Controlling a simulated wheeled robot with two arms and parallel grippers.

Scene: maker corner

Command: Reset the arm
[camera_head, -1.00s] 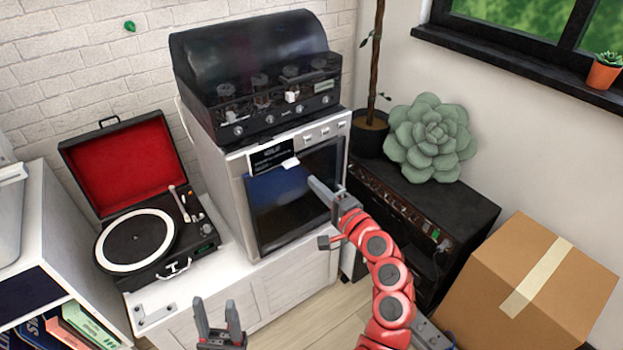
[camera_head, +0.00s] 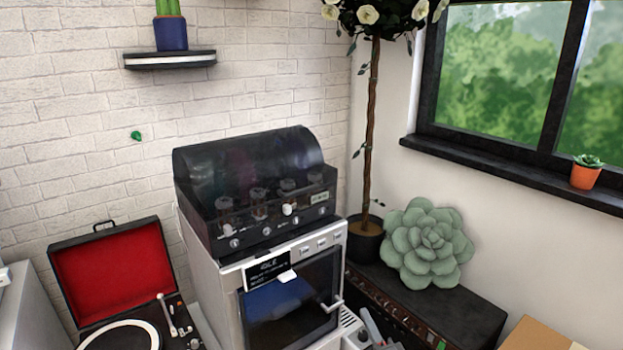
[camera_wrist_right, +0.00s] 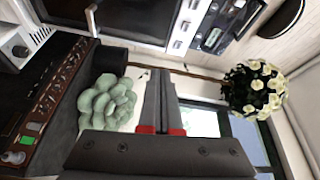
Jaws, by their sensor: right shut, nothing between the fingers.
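My right gripper (camera_head: 371,325) shows only partly at the bottom edge of the head view, in front of the black amplifier cabinet. In the right wrist view the two dark fingers of my right gripper (camera_wrist_right: 159,85) lie side by side, shut, with nothing between them. They point up the picture, and the room appears turned on its side behind them. My left gripper is outside the head view.
An oven (camera_head: 292,303) carries a black hooded tube device (camera_head: 265,185). Left is an open red-lined record player (camera_head: 122,272); right are a cabinet (camera_head: 465,312), a green succulent (camera_head: 428,243), a potted tree (camera_head: 371,130) and a cardboard box (camera_head: 535,336).

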